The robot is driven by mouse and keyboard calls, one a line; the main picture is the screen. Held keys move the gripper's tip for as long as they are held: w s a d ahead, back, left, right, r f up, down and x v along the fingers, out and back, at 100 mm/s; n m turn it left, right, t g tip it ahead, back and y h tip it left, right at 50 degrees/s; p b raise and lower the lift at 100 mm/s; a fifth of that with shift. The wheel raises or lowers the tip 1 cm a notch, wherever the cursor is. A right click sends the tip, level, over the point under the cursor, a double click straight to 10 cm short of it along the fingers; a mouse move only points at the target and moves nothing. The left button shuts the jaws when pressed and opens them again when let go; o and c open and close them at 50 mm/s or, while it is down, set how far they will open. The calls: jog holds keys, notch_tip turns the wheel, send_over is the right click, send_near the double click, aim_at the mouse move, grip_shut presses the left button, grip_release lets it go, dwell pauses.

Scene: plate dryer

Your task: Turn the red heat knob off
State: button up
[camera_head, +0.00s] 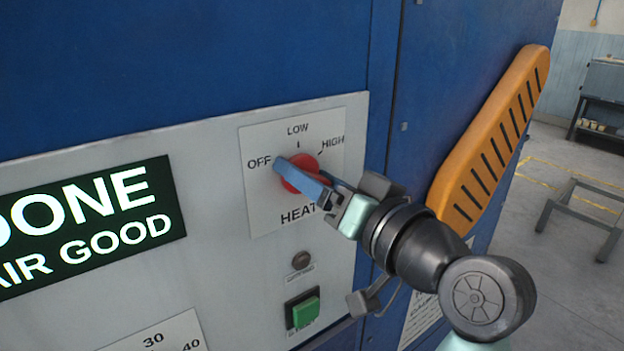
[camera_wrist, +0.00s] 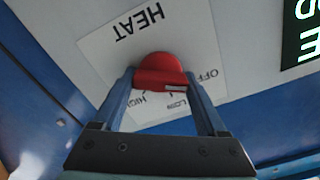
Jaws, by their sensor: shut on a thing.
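The red heat knob (camera_head: 308,164) sits on a pale square plate (camera_head: 260,215) marked OFF, LOW and HIGH, with HEAT below. My gripper (camera_head: 283,166) is at the knob, and its blue finger covers part of the red face, with its tip beside OFF. In the wrist view, the knob (camera_wrist: 160,66) lies between the two finger ends of my gripper (camera_wrist: 160,77), which is shut on it. A small pale mark shows on the knob's edge in the wrist view, near LOW and OFF. The exact setting is hard to tell because the fingers hide part of the knob.
A lit screen (camera_head: 85,225) reading DONE stands left of the knob. Below are a dark round button (camera_head: 301,260) and a green button (camera_head: 305,312). An orange handle (camera_head: 495,140) juts out on the right of the blue machine.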

jog(key=o, duration=1.3)
jog(key=b+v, duration=0.2)
jog(key=v, duration=1.1)
jog(key=w+a+r+m+t+h+p, duration=0.1)
jog(key=w+a+r+t+h+p, duration=0.15)
jog(key=r, duration=0.35)
jog(key=w+a+r+t+h+p, duration=0.1)
jog(key=w+r+t+h, duration=0.15)
jog(key=r, duration=0.25)
jog(key=s+a+r+t+h+p, duration=0.1)
jog(key=s+a+r+t+h, duration=0.1)
jog(key=s+r, duration=0.3)
jog(key=s+a+r+t+h+p, duration=0.1)
jog(key=s+r+t+h+p, duration=0.1)
jog(key=r, duration=0.8)
jog(key=s+t+h, duration=0.1)
jog(key=s+t, duration=0.1)
jog(key=t, duration=0.1)
jog(key=shift+s+a+r+t+h, duration=0.3)
jog(key=shift+s+a, duration=0.1)
